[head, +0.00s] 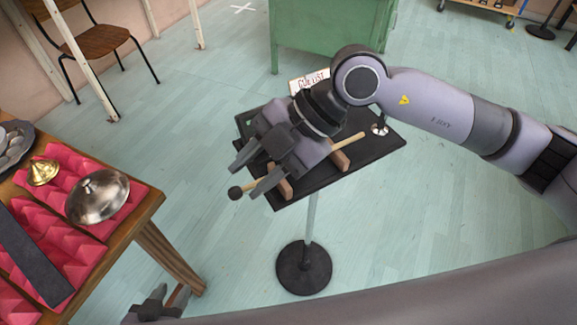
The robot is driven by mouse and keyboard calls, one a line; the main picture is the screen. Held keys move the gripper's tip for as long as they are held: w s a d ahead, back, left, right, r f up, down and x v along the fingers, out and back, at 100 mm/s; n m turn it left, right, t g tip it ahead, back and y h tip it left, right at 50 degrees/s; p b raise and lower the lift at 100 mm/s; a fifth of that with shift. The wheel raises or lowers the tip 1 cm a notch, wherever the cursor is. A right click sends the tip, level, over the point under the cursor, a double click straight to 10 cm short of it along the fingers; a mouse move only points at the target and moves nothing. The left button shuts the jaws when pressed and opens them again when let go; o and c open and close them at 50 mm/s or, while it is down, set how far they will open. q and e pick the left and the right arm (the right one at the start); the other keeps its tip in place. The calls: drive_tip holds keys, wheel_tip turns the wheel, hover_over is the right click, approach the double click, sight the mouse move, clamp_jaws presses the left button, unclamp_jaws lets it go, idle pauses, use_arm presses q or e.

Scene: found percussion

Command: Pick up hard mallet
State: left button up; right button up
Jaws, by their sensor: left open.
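The mallet (349,141) has a pale wooden handle and a dark round head. It lies across two wooden rests (340,160) on a black stand tray (365,160). The head sticks out past the tray's left side. My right gripper (246,182) is over the mallet, its fingers apart near the head end. It hides the middle of the handle, and I cannot tell whether a finger touches it. My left gripper (168,295) is low at the bottom left, open and empty, beside the wooden table's leg and away from the mallet.
A wooden table (150,207) at the left holds pink foam (65,160), a silver dome bell (98,196), a small brass piece (42,172) and a dark bar (32,255). A "CUE LIST" card (309,80) is behind my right gripper. The stand's round base (304,268) is on open floor.

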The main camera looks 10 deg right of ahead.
drive_tip(key=w+d+m+t+h, duration=0.35)
drive_tip(key=w+d+h, duration=0.45)
drive_tip(key=d, duration=0.5)
drive_tip(key=shift+m+g, duration=0.25)
drive_tip(key=shift+m, duration=0.2)
drive_tip(key=f, duration=0.2)
drive_tip(key=w+f+p, duration=0.1)
drive_tip(key=f, duration=0.4)
drive_tip(key=shift+w+a+f+p, duration=0.15)
drive_tip(key=shift+f+p, duration=0.15)
drive_tip(key=shift+f, duration=0.05)
drive_tip(key=shift+c, duration=0.3)
clamp_jaws()
